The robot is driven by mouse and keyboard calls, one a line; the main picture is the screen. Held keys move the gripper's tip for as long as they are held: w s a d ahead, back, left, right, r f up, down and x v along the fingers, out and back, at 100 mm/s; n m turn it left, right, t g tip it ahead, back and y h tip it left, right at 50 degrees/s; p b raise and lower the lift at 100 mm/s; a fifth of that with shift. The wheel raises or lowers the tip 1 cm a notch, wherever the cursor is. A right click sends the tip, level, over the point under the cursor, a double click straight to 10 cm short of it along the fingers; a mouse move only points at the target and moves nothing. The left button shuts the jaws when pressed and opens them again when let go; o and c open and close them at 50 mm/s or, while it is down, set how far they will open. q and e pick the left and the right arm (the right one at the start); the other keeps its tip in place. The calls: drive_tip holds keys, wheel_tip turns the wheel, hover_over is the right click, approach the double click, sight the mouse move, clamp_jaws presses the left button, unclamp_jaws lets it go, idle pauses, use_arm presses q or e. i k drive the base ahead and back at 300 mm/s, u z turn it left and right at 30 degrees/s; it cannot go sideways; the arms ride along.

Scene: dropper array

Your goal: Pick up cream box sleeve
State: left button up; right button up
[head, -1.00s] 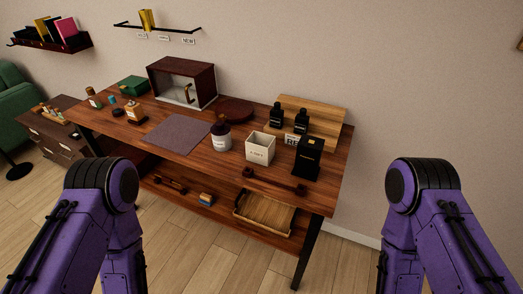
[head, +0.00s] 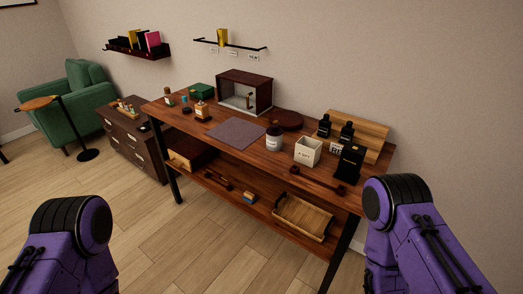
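A cream open-topped box (head: 308,151) with small dark lettering stands upright on the wooden table top (head: 255,155), right of the middle. It looks like the cream box sleeve, but I cannot tell whether its bottom is open. It stands between a white jar with a dark lid (head: 274,138) and a black box (head: 349,163). Only purple links of my two arms show, at the lower left and lower right. Both grippers are out of view, and nothing of mine touches the box.
A dark wooden bar (head: 317,180) lies along the front edge before the box. Black bottles (head: 346,132) stand behind it by a wooden board (head: 358,135). A purple-grey mat (head: 236,132) lies left. A wooden tray (head: 303,217) sits on the lower shelf. The floor in front is clear.

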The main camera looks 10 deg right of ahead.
sight(308, 150)
drive_tip(key=u, duration=0.55)
drive_tip(key=i, duration=0.9)
drive_tip(key=z, duration=1.3)
